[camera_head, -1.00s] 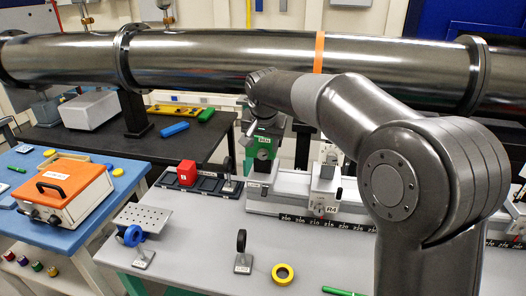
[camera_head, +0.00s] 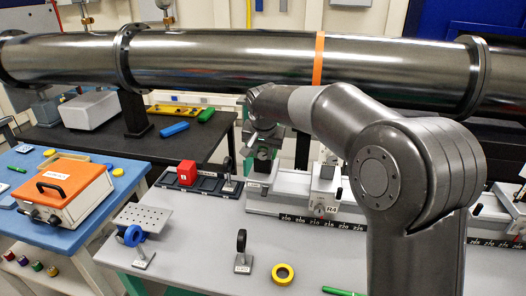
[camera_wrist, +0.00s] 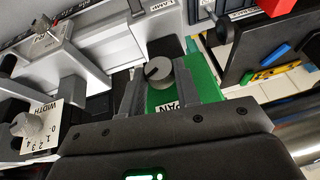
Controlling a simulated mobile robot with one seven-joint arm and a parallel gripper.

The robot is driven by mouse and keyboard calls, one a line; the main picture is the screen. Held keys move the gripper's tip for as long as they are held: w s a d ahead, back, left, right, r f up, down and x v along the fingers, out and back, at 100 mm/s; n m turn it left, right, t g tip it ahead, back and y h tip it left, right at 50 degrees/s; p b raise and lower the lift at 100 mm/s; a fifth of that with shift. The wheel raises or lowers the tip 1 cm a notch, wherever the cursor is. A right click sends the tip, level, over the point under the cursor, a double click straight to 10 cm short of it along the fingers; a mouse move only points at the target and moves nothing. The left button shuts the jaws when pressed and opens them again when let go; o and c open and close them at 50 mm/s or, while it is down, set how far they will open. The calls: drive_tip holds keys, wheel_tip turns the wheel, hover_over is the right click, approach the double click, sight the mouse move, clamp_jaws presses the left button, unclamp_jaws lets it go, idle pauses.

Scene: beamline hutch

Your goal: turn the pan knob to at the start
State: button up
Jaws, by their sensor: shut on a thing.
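The pan knob (camera_wrist: 158,71) is a grey round knob with a dark pointer line. It sits on a green block (camera_wrist: 207,84) with a "PAN" label, partly covered by my gripper. In the wrist view my gripper (camera_wrist: 163,76) has one finger on each side of the knob and is shut on it. In the head view my wrist hides the knob. The gripper there (camera_head: 262,138) is over the green block (camera_head: 262,164), most of which is covered.
A second knob marked "WIDTH" (camera_wrist: 25,124) is at the left in the wrist view. A red block (camera_head: 187,171) stands in a dark tray left of the green block. A large steel pipe (camera_head: 230,57) crosses behind.

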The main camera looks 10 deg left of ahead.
drive_tip(key=c, duration=0.3)
drive_tip(key=shift+a, duration=0.1)
drive_tip(key=h, duration=0.3)
drive_tip(key=shift+a+n+h, duration=0.4)
drive_tip(key=h, duration=0.4)
drive_tip(key=shift+a+f+n, duration=0.2)
drive_tip(key=shift+a+n, duration=0.05)
drive_tip(key=shift+n, duration=0.15)
drive_tip(key=shift+a+f+n+t+h, duration=0.15)
drive_tip(key=shift+n+t+h, duration=0.25)
drive_tip(key=shift+h, duration=1.2)
drive_tip(key=o, duration=0.9)
drive_tip(key=shift+o, duration=0.2)
